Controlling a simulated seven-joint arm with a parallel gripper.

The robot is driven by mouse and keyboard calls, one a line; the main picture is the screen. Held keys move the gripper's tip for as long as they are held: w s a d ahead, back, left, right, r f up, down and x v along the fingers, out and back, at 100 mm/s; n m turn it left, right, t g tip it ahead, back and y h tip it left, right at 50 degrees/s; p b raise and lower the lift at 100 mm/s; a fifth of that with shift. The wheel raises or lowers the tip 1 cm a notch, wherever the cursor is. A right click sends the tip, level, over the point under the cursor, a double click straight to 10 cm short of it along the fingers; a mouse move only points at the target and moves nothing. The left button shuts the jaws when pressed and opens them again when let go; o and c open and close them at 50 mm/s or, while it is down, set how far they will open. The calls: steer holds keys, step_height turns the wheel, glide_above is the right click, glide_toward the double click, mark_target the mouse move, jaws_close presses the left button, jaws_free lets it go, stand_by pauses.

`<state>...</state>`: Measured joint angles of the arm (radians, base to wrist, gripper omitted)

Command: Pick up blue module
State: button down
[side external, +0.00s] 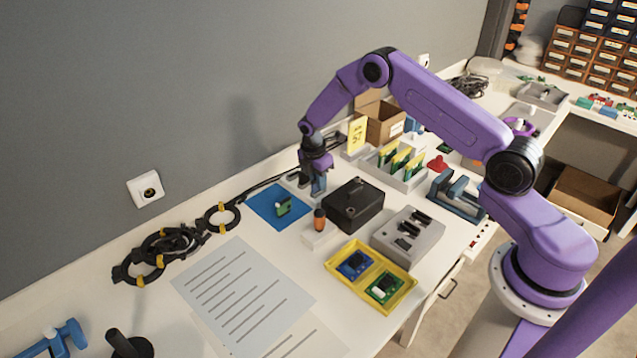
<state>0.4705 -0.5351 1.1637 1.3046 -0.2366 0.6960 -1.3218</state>
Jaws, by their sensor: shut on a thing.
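A blue module (355,264) lies in the left compartment of a yellow tray (328,265) at the front of the bench. A green module (384,288) lies in the right compartment. My gripper (318,192) points down, well behind the tray, between a blue mat (268,198) and a black box (353,206). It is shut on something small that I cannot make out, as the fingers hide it. It is apart from the blue module in the tray. A small green board (283,206) stands on the blue mat.
An orange-capped item (319,219) in a white block stands in front of the black box. A rack of green-and-yellow cards (402,162) is behind. Printed paper (240,293) covers the front left.

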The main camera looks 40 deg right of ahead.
steer(key=shift+r, duration=0.1)
steer(key=shift+r, duration=0.25)
steer(key=r, duration=0.3)
steer(key=shift+s, duration=0.25)
steer(key=s+a+r, duration=0.1)
steer(key=s+r, duration=0.8)
steer(key=s, duration=0.4)
steer(key=shift+s+a+r, duration=0.15)
steer(key=shift+s+a, duration=0.05)
